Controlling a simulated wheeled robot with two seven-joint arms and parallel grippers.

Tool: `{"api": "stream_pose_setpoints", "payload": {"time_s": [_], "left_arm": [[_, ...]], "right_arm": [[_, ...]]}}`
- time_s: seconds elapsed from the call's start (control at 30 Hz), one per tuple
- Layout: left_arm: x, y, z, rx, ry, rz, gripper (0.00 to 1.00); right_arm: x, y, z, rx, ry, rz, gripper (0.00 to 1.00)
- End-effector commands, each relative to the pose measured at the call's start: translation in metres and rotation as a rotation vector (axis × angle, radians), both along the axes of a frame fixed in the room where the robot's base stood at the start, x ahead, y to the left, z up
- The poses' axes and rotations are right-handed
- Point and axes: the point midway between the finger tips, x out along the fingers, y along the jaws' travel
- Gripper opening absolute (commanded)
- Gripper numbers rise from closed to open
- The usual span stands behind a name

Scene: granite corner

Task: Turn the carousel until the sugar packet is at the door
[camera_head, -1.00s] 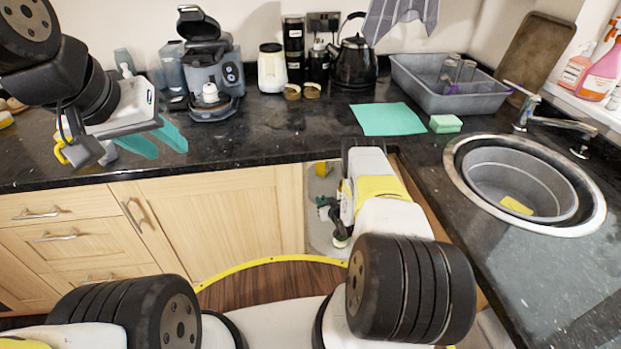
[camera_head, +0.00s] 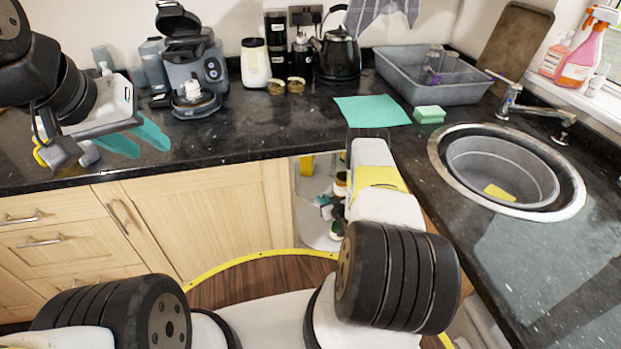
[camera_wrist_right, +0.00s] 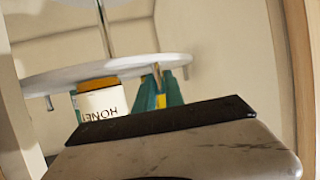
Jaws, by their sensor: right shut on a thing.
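The carousel (camera_head: 318,233) shows as a pale round shelf inside the open corner cupboard; in the right wrist view its shelf (camera_wrist_right: 60,78) appears upside down. A honey jar (camera_wrist_right: 100,104) stands on it, its label inverted. My right gripper (camera_wrist_right: 160,93) has teal fingers close around a small grey post (camera_wrist_right: 156,75) at the shelf edge. It also shows small in the cupboard (camera_head: 325,204), partly behind my right arm. I cannot make out the sugar packet. My left gripper (camera_head: 135,137) is above the counter at left, empty, its teal fingers apart.
The cupboard's wooden frame edges (camera_wrist_right: 300,65) stand close beside my right wrist. The black counter (camera_head: 235,135) runs above, with a coffee machine (camera_head: 193,70), kettle (camera_head: 337,55), teal cloth (camera_head: 371,111) and sink (camera_head: 507,172).

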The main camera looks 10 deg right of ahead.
Motion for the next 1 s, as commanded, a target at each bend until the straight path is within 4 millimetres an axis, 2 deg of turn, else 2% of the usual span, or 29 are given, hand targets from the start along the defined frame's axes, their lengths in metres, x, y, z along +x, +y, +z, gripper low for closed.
{"api": "stream_pose_setpoints", "payload": {"time_s": [0.43,0.47,0.53,0.87,1.0], "left_arm": [[0.0,0.0,0.0,0.0,0.0,0.0,0.36],[0.0,0.0,0.0,0.0,0.0,0.0,0.36],[0.0,0.0,0.0,0.0,0.0,0.0,0.36],[0.0,0.0,0.0,0.0,0.0,0.0,0.36],[0.0,0.0,0.0,0.0,0.0,0.0,0.36]], "right_arm": [[0.002,-0.005,0.002,-0.003,-0.004,-0.006,0.0],[0.002,-0.005,0.002,-0.003,-0.004,-0.006,0.19],[0.002,-0.004,0.002,-0.003,-0.004,-0.006,0.33],[0.001,-0.002,0.002,-0.002,-0.002,-0.002,0.35],[0.001,-0.003,0.013,-0.002,-0.002,-0.003,0.35]]}}
